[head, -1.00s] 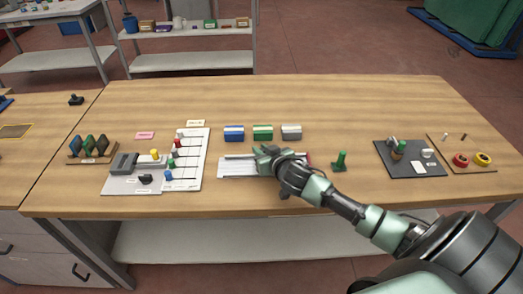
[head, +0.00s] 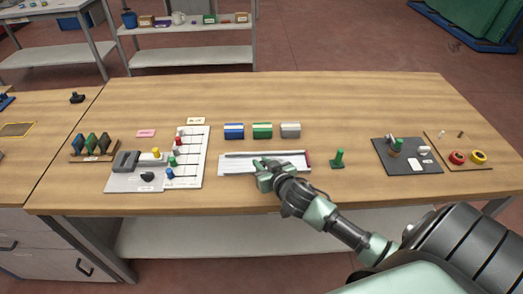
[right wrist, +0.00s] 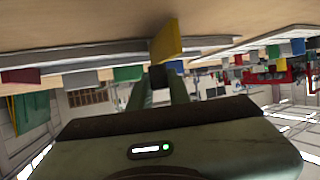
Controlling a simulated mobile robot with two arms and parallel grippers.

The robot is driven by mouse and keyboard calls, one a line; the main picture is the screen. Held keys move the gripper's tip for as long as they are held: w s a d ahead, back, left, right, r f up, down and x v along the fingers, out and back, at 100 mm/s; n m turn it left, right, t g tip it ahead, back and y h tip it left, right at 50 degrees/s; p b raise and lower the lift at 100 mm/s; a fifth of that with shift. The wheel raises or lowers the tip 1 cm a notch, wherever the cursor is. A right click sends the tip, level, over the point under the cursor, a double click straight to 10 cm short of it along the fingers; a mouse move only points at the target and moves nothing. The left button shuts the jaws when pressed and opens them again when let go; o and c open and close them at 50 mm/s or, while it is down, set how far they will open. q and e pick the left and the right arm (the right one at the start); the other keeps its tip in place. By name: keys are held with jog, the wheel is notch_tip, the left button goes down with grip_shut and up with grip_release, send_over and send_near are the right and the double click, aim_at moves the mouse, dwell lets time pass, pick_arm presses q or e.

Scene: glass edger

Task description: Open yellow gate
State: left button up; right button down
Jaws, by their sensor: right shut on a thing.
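The yellow gate (right wrist: 166,42) shows in the right wrist view as an upright yellow plate with a dark block (right wrist: 158,75) at its near end. My right gripper (right wrist: 160,88) is shut on it, with the dark block between its fingers. In the head view my right gripper (head: 265,177) is at the front edge of a white tray (head: 235,168) with grey rails and a red end at the right. The gate cannot be made out there, behind the hand. My left gripper is not in view.
Blue, green and grey blocks (head: 262,131) stand behind the tray. A white panel (head: 190,140) with coloured knobs lies to the left, and a green peg stand (head: 338,158) to the right. A dark board (head: 407,165) lies farther right. The back of the table is clear.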

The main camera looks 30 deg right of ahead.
jog(key=shift+s+a, duration=0.1)
jog(key=shift+s, duration=0.1)
jog(key=shift+w, duration=0.1)
jog(key=c, duration=1.3)
grip_release()
jog(key=b+v, duration=0.1)
jog(key=v, duration=0.7)
jog(key=shift+f, duration=0.1)
